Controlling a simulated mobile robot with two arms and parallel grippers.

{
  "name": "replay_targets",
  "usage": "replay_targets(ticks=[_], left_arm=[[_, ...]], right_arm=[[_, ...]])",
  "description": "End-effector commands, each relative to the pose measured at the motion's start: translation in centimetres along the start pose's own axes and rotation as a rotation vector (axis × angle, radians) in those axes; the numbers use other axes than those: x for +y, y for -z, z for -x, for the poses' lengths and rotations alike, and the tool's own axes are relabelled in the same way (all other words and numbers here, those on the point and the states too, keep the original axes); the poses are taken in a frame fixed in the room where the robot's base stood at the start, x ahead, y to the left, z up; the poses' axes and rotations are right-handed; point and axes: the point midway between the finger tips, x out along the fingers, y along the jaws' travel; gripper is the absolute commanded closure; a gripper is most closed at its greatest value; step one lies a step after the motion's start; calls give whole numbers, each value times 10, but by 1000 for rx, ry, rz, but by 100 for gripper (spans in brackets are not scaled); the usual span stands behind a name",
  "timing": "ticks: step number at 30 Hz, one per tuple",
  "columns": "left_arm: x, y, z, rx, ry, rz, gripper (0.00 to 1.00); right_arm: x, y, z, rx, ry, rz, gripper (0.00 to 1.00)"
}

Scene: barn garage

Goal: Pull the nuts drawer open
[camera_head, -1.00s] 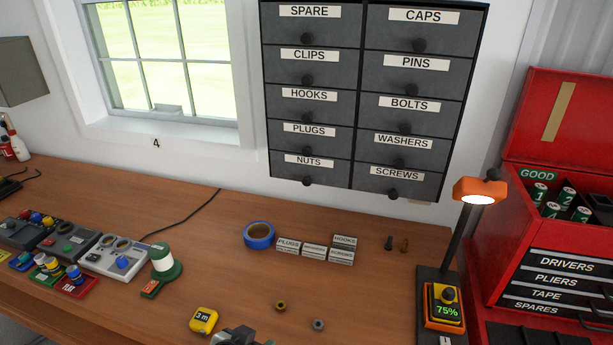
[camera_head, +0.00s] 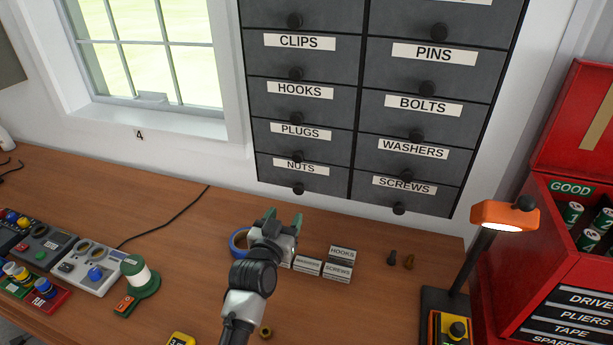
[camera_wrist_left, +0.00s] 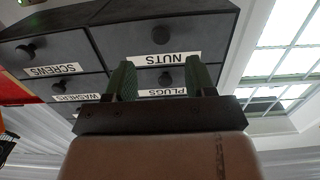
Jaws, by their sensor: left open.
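The nuts drawer (camera_head: 303,177) is the bottom-left drawer of the dark wall cabinet, shut, with a round dark knob (camera_head: 298,189). In the left wrist view the nuts drawer (camera_wrist_left: 129,39) appears upside down, with its knob (camera_wrist_left: 161,35) beyond and above the fingertips. My left gripper (camera_head: 284,217) is open and empty, below and a little left of the knob, apart from it. Its two green fingers (camera_wrist_left: 161,77) point toward the cabinet in the left wrist view. My right gripper is not in view.
Below the cabinet on the wooden bench (camera_head: 190,235) are blue tape (camera_head: 238,241), small labelled boxes (camera_head: 338,263) and two small bolts (camera_head: 391,257). An orange lamp (camera_head: 505,215) and a red toolbox (camera_head: 565,250) stand at the right. The space before the drawer front is clear.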

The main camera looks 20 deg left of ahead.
Motion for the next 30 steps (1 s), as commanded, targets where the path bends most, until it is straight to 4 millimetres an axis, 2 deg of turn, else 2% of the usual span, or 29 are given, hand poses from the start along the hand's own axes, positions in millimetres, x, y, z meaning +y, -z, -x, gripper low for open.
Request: replay_targets(ticks=[3, 5, 12, 15, 18, 22, 25, 30], left_arm=[[0, 0, -4, 6, 3, 1, 45], [0, -1, -10, 9, 3, 1, 45], [0, -3, -51, 10, 3, 3, 45], [0, -4, -70, 9, 2, 2, 45], [0, -2, -85, 8, 2, 3, 45], [0, -2, -100, 7, 2, 2, 45], [-1, -1, -106, 6, 2, 1, 45], [-1, 1, -109, 6, 3, 0, 45]], right_arm=[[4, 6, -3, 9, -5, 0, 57], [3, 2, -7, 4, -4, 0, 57], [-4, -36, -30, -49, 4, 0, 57], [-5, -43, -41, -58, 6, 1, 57], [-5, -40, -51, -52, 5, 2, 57], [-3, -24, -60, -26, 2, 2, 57], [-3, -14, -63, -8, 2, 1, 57], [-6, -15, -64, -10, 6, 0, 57]])
